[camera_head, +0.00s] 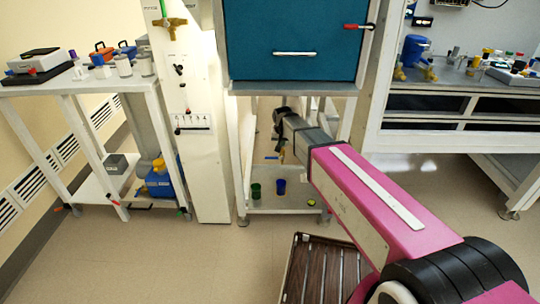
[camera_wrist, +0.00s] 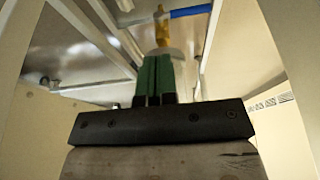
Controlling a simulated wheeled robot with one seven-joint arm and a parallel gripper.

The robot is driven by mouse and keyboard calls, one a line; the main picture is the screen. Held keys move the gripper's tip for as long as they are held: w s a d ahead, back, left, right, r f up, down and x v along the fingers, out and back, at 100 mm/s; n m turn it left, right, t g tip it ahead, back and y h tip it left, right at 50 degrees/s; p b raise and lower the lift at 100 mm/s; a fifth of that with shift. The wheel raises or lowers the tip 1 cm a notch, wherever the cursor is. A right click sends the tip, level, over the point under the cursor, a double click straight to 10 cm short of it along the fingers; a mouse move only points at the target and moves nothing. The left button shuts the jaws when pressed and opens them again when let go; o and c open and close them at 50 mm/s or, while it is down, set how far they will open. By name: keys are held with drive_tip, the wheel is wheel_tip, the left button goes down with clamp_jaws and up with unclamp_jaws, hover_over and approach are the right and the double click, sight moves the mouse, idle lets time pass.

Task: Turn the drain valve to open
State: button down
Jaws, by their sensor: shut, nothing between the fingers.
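In the wrist view, brass valve parts (camera_wrist: 160,28) with a blue lever (camera_wrist: 190,12) show at the top, under the pale frame. The lever lies roughly sideways in the picture. I cannot tell for sure that this is the drain valve, or whether it is open. My gripper (camera_wrist: 158,72) has green fingers, is shut and empty, and points up towards these parts. A pale rounded piece (camera_wrist: 160,52) shows at the fingertips; contact is unclear. In the head view my arm reaches under the teal cabinet (camera_head: 290,40), and the fingers cannot be made out.
A white rack post (camera_head: 205,130) with a green-handled brass valve (camera_head: 168,22) stands left. The stand's low shelf (camera_head: 290,203) holds a green cup (camera_head: 256,191) and a blue cup (camera_head: 279,187). A slatted brown tray (camera_head: 315,270) is near me. Floor at left is clear.

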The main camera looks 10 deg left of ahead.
approach(268, 158)
drive_tip(key=w+x, duration=0.1)
drive_tip(key=x, duration=0.6)
drive_tip(key=shift+d, duration=0.4)
drive_tip(key=shift+a+f+t+h, duration=0.15)
drive_tip(key=shift+f+t+h, duration=0.1)
drive_tip(key=shift+t+h, duration=0.05)
idle(0.4)
drive_tip(key=shift+a+f+n+t+h, duration=0.15)
drive_tip(key=shift+f+n+h, duration=0.1)
drive_tip(key=shift+f+h, duration=0.3)
drive_tip(key=shift+a+f+n+t+h, duration=0.15)
drive_tip(key=shift+f+n+h, duration=0.15)
drive_tip(key=shift+h, duration=0.35)
drive_tip(key=d+f+t+h, duration=0.1)
drive_tip(key=d+f+h, duration=0.3)
drive_tip(key=f, duration=0.3)
drive_tip(key=shift+w+f+n+t+h, duration=0.3)
drive_tip(key=shift+w+n+h, duration=0.1)
drive_tip(key=shift+n+h, duration=0.1)
